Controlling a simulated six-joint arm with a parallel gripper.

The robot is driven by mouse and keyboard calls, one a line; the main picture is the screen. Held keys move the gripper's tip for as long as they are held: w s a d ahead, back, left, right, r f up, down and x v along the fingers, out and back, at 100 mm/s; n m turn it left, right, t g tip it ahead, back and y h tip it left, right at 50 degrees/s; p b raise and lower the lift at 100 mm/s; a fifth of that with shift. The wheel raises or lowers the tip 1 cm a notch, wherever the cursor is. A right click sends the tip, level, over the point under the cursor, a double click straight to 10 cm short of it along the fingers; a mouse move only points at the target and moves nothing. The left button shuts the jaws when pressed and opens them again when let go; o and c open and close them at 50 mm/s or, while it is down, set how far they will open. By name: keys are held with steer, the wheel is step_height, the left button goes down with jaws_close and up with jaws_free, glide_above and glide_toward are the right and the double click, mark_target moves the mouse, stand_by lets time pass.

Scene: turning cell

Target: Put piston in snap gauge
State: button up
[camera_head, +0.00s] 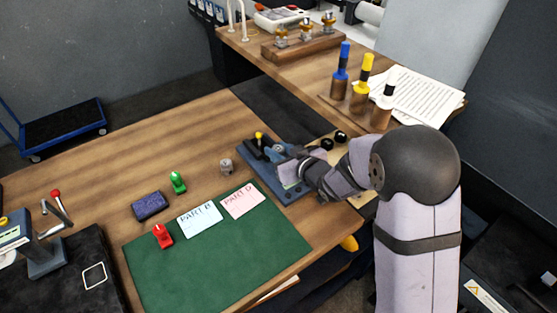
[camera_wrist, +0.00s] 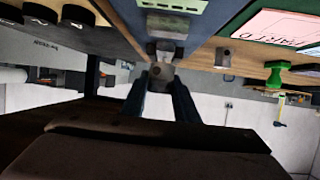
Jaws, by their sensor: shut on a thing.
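My gripper (camera_wrist: 161,92) is shut on a small grey-brown metal piece, which I take to be the piston (camera_wrist: 162,72), held between the fingertips in the wrist view. Just beyond the piston is a grey block, apparently part of the snap gauge (camera_wrist: 166,46), on a blue base plate (camera_wrist: 174,5). I cannot tell whether the piston touches it or sits between its jaws. In the head view, my gripper (camera_head: 290,170) is over the blue base plate (camera_head: 284,192) by the snap gauge, whose yellow-tipped part (camera_head: 259,138) shows. My arm and gripper hide the piston there.
A small metal block with a hole (camera_head: 226,166) stands left of the base plate. The green mat (camera_head: 215,260) bears the PART B card (camera_head: 200,218) and PART D card (camera_head: 243,201). Green (camera_head: 178,182) and red (camera_head: 162,236) stamps and a dark blue block (camera_head: 150,206) stand nearby.

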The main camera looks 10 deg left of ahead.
steer(key=shift+f+p, duration=0.3)
steer(key=shift+f, duration=1.75)
steer(key=shift+f, duration=0.1)
steer(key=shift+f, duration=0.15)
steer(key=o, duration=1.1)
steer(key=shift+r, duration=0.25)
steer(key=b+v, duration=0.2)
steer(key=v, duration=1)
steer(key=shift+d, duration=0.1)
